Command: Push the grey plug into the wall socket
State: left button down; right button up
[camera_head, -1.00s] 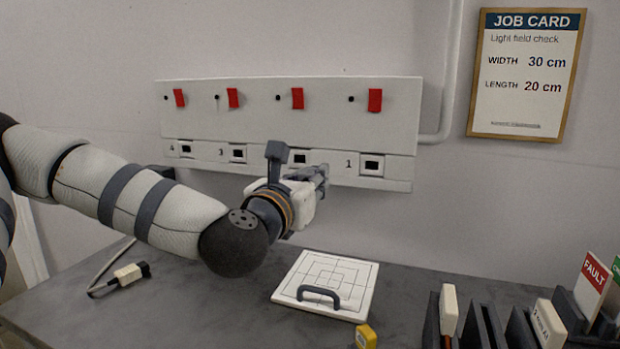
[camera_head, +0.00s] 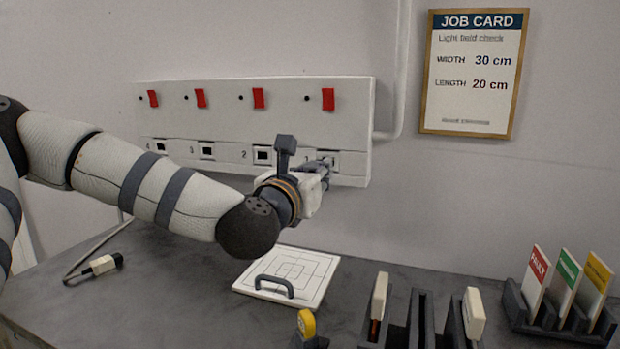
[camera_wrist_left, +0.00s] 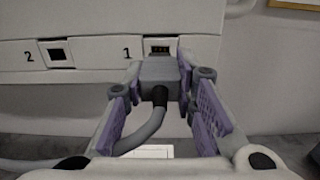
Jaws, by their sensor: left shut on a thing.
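My left gripper (camera_head: 324,170) is shut on the grey plug (camera_wrist_left: 160,72), whose cable trails back toward the wrist. The plug is in front of socket 1 (camera_wrist_left: 157,46) on the white wall panel (camera_head: 215,122). In the wrist view the dark socket opening with its contacts shows just above the plug's front end; I cannot tell whether they touch. In the head view the gripper hides the plug and partly covers socket 1. Socket 2 (camera_wrist_left: 57,54) is empty to the left. My right gripper is not in view.
On the grey table (camera_head: 170,300) lie a white plug with a cable (camera_head: 103,264) and a white board with a handle (camera_head: 310,270). Racks with coloured cards (camera_head: 566,285) and white-topped items (camera_head: 473,312) stand at the front right. A job card (camera_head: 474,75) hangs on the wall.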

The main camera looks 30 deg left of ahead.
pick_arm(q)
jog(key=shift+w+a+f, duration=0.1)
jog(key=shift+w+f, duration=0.4)
jog(key=shift+w, duration=0.1)
jog(key=shift+w+a+r, duration=0.15)
jog(key=shift+w+r, duration=0.1)
jog(key=shift+w, duration=0.2)
jog(key=shift+r, duration=0.1)
dwell(0.3)
jog(key=shift+b+x, duration=0.45)
jog(key=shift+x, duration=1.25)
dwell(0.4)
jog(key=c, duration=1.2)
grip_release()
jog(key=shift+c, duration=0.2)
jog(key=v, duration=0.7)
jog(key=shift+s, duration=0.25)
